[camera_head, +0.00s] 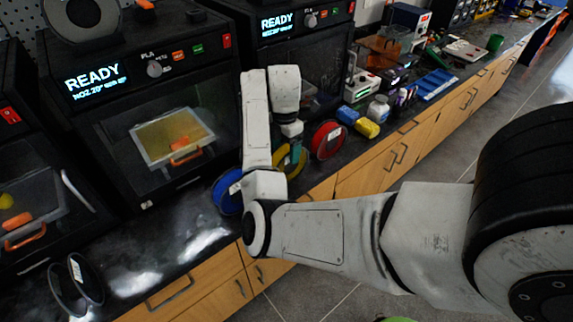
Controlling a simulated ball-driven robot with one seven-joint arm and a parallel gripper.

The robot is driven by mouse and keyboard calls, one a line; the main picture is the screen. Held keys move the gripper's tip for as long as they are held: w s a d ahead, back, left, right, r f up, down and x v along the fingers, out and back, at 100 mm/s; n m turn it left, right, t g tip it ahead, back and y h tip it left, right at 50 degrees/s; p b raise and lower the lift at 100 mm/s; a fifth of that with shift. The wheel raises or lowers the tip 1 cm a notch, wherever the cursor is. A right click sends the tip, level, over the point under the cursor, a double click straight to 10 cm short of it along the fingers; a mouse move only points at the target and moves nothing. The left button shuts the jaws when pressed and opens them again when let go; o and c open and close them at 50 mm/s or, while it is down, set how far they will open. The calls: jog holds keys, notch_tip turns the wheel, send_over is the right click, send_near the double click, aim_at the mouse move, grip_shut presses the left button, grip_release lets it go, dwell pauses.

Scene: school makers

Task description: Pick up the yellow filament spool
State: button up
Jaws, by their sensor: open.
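The yellow filament spool (299,163) stands on the dark counter, between a blue spool (228,191) and a red spool (328,140). My arm covers much of it. My gripper (288,146) is right at the yellow spool, at its upper part in the picture. The gripper is open, but its fingertips are small and partly hidden. I cannot tell whether they touch the spool or stand around its rim.
3D printers with READY displays (95,82) line the back of the counter. A black spool (75,285) stands at the front left. A white bottle (378,108) and a yellow and blue item (366,127) lie right of the red spool. Wooden cabinets (375,160) are below the counter.

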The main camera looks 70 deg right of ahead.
jog(key=shift+s+d+f+p, duration=0.15)
jog(key=shift+f, duration=1.2)
jog(key=shift+s+d+f+p, duration=0.1)
jog(key=shift+f+p, duration=0.05)
jog(key=shift+f, duration=1.2)
jog(key=shift+c, duration=0.4)
jog(key=c, duration=1.2)
